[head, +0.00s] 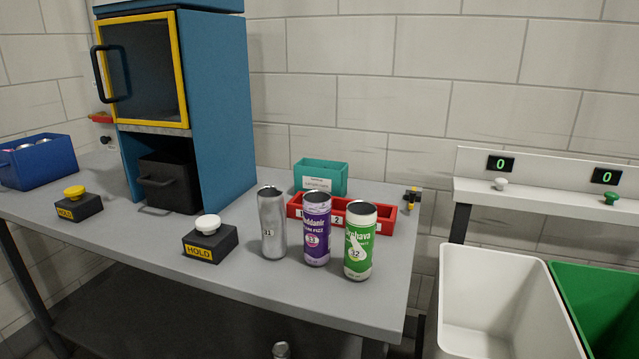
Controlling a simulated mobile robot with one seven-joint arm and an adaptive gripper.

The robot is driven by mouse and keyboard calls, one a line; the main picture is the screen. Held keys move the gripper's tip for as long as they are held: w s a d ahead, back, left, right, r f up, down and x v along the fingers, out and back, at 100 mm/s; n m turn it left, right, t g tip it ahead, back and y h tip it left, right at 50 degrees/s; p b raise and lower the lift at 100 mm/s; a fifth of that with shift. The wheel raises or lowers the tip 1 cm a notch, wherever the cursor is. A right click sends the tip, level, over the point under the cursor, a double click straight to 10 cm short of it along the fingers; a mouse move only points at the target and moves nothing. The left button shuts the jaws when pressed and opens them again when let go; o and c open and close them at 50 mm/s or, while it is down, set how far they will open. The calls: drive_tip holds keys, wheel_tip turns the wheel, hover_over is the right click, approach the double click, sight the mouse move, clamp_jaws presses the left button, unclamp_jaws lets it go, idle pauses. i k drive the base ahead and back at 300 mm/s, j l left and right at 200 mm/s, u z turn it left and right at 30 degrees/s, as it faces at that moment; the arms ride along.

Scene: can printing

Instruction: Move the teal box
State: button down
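The teal box (320,176) is an open-topped bin with a pale label on its front. It stands at the back of the grey table in the head view, behind the red tray. Its lower front is partly hidden by the red tray and the purple can. My gripper is not in view.
A silver can (272,222), purple can (316,229) and green can (360,241) stand before the red tray (387,221). A blue machine (215,110) stands left. White (500,320) and green bins are right.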

sight(310, 174)
drive_tip(key=i+j, duration=0.15)
drive_tip(key=j, duration=0.85)
drive_tip(key=i+j+z, duration=0.15)
drive_tip(key=j, duration=1.8)
drive_tip(key=i+l, duration=0.55)
drive_tip(key=i+l+z, duration=0.1)
drive_tip(key=i+l, duration=0.45)
drive_tip(key=i, duration=0.15)
